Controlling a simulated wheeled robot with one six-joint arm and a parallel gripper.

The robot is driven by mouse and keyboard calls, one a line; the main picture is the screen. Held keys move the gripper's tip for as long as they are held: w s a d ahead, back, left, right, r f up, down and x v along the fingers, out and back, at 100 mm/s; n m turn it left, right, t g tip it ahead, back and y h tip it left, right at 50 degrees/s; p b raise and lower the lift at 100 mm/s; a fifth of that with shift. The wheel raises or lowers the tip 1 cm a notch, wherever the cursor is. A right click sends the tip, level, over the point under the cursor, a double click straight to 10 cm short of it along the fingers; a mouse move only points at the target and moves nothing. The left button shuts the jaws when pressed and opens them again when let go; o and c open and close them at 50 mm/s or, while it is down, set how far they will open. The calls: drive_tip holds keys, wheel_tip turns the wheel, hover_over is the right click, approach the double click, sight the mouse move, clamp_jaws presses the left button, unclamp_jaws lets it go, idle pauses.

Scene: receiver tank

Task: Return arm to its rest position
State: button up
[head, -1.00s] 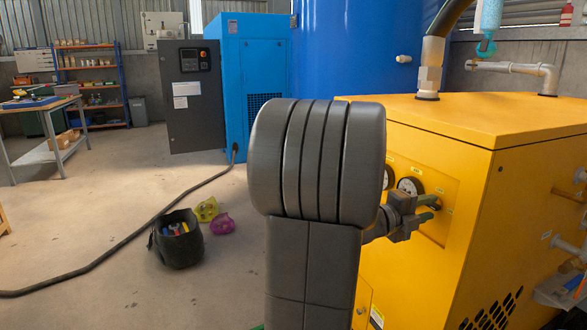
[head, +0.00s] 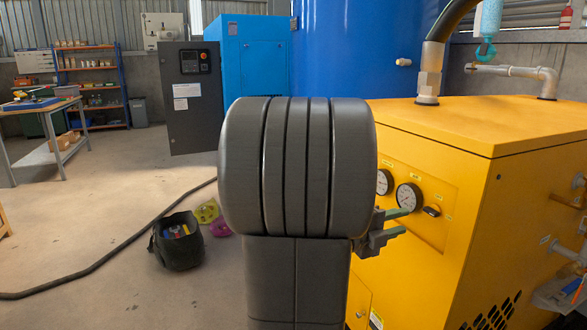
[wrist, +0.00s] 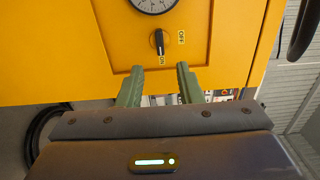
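My gripper (head: 396,224) is in front of the yellow machine (head: 470,130), to the right of my dark arm links, which fill the middle of the head view. In the wrist view its two green fingers (wrist: 158,88) are apart with nothing between them. A black rotary switch (wrist: 159,42) with ON and OFF labels is on the yellow panel just beyond the fingertips, apart from them. Its handle points along the line toward the ON label. It also shows in the head view (head: 431,211), right of a round gauge (head: 409,197).
A black tool bag (head: 177,246) stands on the floor at left, beside yellow and purple items. A dark hose (head: 110,258) runs across the floor. A blue cabinet with an open dark door (head: 190,105) and a blue tank (head: 345,50) stand behind. Floor at left is mostly clear.

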sight(430, 211)
drive_tip(key=v, duration=0.5)
drive_tip(key=shift+n, duration=0.3)
drive_tip(key=x, duration=1.3)
drive_tip(key=shift+w+d+r+b, duration=0.1)
drive_tip(key=shift+d+r+b, duration=0.1)
drive_tip(key=shift+d+b, duration=0.2)
drive_tip(key=n+p, duration=0.3)
drive_tip(key=shift+a+r+n, duration=0.1)
drive_tip(key=shift+a+n, duration=0.05)
drive_tip(key=shift+n, duration=0.15)
drive_tip(key=n+p, duration=0.4)
drive_tip(key=shift+p, duration=0.4)
drive_tip(key=v, duration=1.2)
drive_tip(key=shift+p, duration=0.3)
drive_tip(key=shift+f, duration=0.25)
